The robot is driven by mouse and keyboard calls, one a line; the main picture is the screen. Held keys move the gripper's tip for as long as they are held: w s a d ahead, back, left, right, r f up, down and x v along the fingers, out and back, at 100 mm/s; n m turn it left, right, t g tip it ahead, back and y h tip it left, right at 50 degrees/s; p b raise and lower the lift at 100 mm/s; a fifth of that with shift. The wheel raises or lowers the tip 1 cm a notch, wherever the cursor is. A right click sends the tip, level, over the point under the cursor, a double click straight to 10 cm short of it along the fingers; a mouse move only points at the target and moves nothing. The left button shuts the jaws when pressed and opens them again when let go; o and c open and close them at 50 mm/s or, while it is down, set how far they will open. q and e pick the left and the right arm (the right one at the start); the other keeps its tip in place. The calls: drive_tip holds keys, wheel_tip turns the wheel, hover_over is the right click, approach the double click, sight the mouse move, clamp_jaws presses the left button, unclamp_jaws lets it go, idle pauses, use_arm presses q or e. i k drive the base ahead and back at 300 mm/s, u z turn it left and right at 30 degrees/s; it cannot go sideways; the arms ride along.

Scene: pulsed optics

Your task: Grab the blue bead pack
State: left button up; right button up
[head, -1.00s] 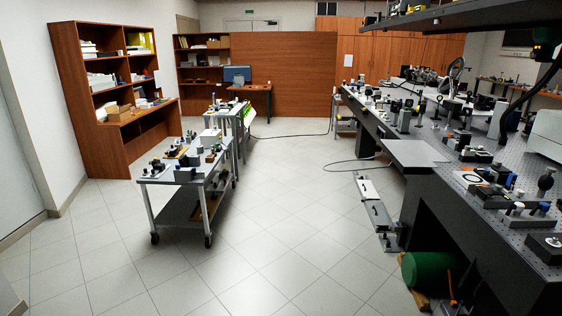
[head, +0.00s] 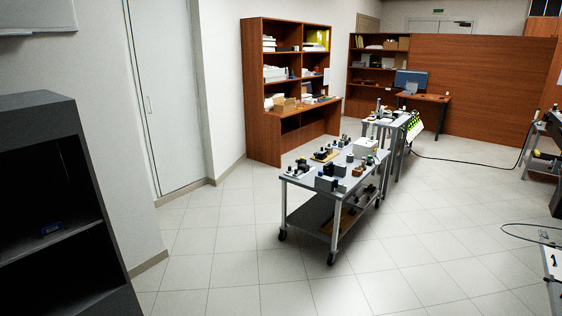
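A small dark blue item (head: 51,228) lies on a middle shelf of the dark grey shelf unit at the left edge of the head view. It looks like a small pack, but it is too small and dim to tell whether it is the blue bead pack. Neither of my grippers shows in the view.
The dark shelf unit (head: 62,270) stands close on the left, open toward me. A wheeled cart (head: 312,218) with optical parts stands mid-room. A wooden bookcase (head: 262,120) stands behind it. The tiled floor (head: 230,270) between shelf unit and cart is clear.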

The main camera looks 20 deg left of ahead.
sight(48, 227)
drive_tip(key=u, duration=0.75)
drive_tip(key=i, duration=0.85)
drive_tip(key=u, duration=0.8)
drive_tip(key=i, duration=1.4)
drive_tip(key=u, duration=0.15)
